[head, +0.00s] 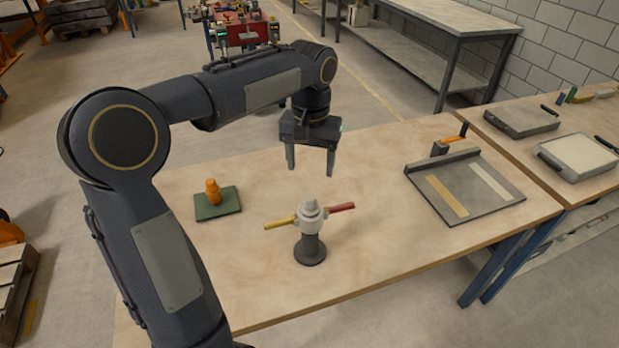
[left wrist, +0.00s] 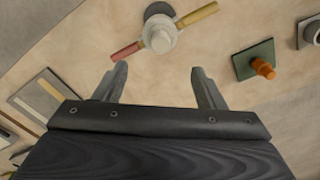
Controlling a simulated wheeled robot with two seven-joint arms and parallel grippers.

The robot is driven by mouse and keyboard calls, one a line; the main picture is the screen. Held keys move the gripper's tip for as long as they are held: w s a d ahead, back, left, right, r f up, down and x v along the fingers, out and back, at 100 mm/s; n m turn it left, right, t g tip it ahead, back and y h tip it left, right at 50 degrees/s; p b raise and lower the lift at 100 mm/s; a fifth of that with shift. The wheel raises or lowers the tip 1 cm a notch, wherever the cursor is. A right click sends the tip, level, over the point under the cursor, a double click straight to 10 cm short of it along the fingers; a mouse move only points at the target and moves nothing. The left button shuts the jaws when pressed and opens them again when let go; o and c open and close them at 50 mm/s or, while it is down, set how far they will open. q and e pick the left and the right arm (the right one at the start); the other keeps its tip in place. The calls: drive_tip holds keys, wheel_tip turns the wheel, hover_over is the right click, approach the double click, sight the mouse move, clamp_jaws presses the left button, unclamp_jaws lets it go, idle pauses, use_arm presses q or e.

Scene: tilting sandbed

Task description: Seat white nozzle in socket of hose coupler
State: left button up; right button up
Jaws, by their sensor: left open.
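The hose coupler (head: 312,222) stands upright on a dark round stand, with a yellow handle to the left and a red one to the right. A pale stepped, tapered piece (head: 311,206) tops it; I cannot tell whether this is the white nozzle or part of the coupler. The coupler also shows in the left wrist view (left wrist: 160,38). Another pale piece (left wrist: 313,33) on a dark pad is cut off at that view's right edge. My left gripper (head: 310,174) is open and empty, pointing down above the table behind the coupler, apart from it. My right gripper is out of view.
An orange peg (head: 212,191) stands on a green pad (head: 218,208) left of the coupler. A grey tray (head: 425,184) with two strips lies at the right. The table (head: 380,240) between coupler and tray is clear. My left arm hides the table's left end.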

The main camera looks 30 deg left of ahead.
use_arm(q)
drive_tip(key=s+d+f+t+h, duration=0.2)
drive_tip(key=s+d, duration=0.1)
drive_tip(key=s, duration=0.8)
drive_tip(key=s+d+f+m+t+h, duration=0.1)
drive_tip(key=s+d+f+t, duration=0.2)
drive_tip(key=s, duration=0.8)
drive_tip(key=shift+s+d+f+t+h, duration=0.15)
drive_tip(key=shift+d+f+t+h, duration=0.2)
drive_tip(key=shift+d, duration=0.35)
